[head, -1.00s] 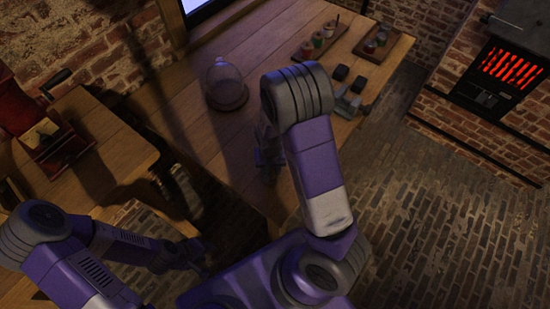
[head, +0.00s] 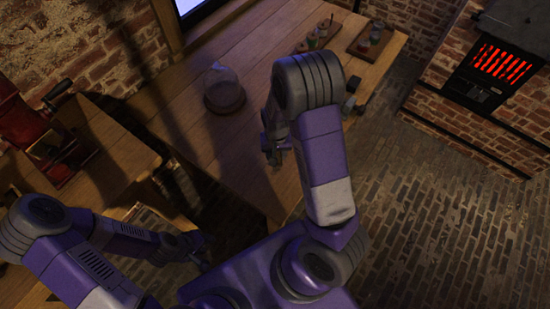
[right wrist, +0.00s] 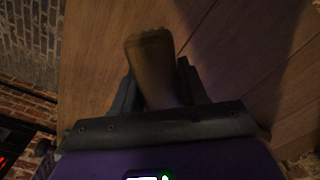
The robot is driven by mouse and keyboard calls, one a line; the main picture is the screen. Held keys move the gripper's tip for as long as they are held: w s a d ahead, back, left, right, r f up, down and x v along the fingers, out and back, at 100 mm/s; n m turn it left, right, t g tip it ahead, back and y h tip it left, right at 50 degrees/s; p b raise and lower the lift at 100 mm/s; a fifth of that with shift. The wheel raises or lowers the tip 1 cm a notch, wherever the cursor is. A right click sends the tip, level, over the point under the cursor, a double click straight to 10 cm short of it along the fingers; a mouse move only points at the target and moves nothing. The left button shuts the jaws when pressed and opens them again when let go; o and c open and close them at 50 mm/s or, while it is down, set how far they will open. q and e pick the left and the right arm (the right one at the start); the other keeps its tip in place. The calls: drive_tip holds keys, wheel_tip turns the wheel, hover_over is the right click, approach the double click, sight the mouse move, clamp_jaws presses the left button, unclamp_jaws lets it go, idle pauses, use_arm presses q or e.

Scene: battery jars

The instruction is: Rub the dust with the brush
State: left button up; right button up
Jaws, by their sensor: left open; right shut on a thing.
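In the right wrist view my right gripper (right wrist: 157,88) is shut on a brown, blunt-ended piece that looks like the brush (right wrist: 150,55). It is dark, and the wooden table (right wrist: 95,60) lies behind it; I cannot tell whether it touches the wood. In the head view the right gripper (head: 272,153) is partly hidden behind my right arm, over the table (head: 215,135). My left gripper (head: 202,258) is open and low at the lower left, away from the table top. I cannot make out the dust in either view.
A glass dome on a round wooden base (head: 225,98) stands on the table, left of my right arm. Trays with small jars (head: 370,38) are at the far end. A red machine (head: 45,140) stands on the left bench. A glowing stove (head: 500,70) is at right.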

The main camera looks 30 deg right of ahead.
drive_tip(key=shift+r+p, duration=0.75)
drive_tip(key=shift+r, duration=0.4)
drive_tip(key=shift+a, duration=0.1)
